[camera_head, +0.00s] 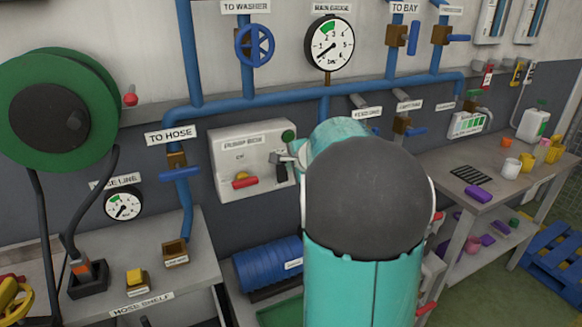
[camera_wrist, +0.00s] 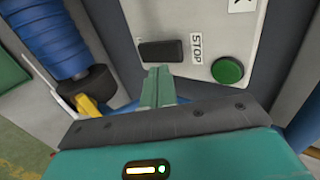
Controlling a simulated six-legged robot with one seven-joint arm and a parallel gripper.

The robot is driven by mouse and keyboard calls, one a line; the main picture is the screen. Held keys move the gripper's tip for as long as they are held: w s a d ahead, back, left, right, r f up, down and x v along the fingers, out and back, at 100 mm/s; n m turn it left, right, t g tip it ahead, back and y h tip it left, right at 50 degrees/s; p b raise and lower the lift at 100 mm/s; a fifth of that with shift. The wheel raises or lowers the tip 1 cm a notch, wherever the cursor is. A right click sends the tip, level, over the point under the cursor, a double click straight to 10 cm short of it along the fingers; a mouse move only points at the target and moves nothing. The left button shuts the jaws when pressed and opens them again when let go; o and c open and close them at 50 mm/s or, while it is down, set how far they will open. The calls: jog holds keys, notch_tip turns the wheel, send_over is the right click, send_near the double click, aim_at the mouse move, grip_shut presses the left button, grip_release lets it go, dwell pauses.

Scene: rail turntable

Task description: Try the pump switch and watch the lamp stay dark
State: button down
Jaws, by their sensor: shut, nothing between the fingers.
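The pump box (camera_head: 230,150) is a pale wall panel with a red handle (camera_head: 245,182) low on its front. A black switch (camera_wrist: 160,50) shows in the wrist view beside the word STOP. A round green lamp or button (camera_head: 288,136) sits at the box's upper right; it also shows in the wrist view (camera_wrist: 227,70), dull green with no visible glow. My gripper (camera_wrist: 158,74) is shut and empty, its fingertips close to the black switch; I cannot tell whether they touch. In the head view my arm hides the area right of the box.
Blue pipes (camera_head: 290,97) run along the wall with the main gauge (camera_head: 329,43) above. A green hose reel (camera_head: 58,108) and the hose shelf (camera_head: 140,262) are at left. A workbench (camera_head: 440,168) with small items stands at right. A blue roll (camera_head: 268,265) lies below the box.

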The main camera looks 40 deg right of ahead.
jog(key=s+a+r, duration=0.1)
jog(key=s+r, duration=0.3)
jog(key=r, duration=0.4)
jog(key=shift+s+a+r, duration=0.25)
jog(key=shift+s, duration=0.05)
jog(key=shift+s, duration=0.1)
jog(key=s+a+f+n+g+y, duration=0.1)
jog(key=s+a+n+y, duration=0.3)
jog(key=a, duration=0.7)
jog(key=s+a+n+g, duration=0.15)
jog(key=a+n, duration=0.45)
jog(key=a, duration=0.6)
jog(key=s+a+f+n+g, duration=0.1)
jog(key=s+a+f+n, duration=0.2)
jog(key=s+a+n, duration=0.2)
jog(key=s+a+f+n+g+h, duration=0.1)
jog(key=s+a+f+n, duration=0.3)
jog(key=s, duration=0.5)
jog(key=a+n, duration=0.2)
jog(key=a, duration=0.1)
jog(key=shift+s, duration=0.35)
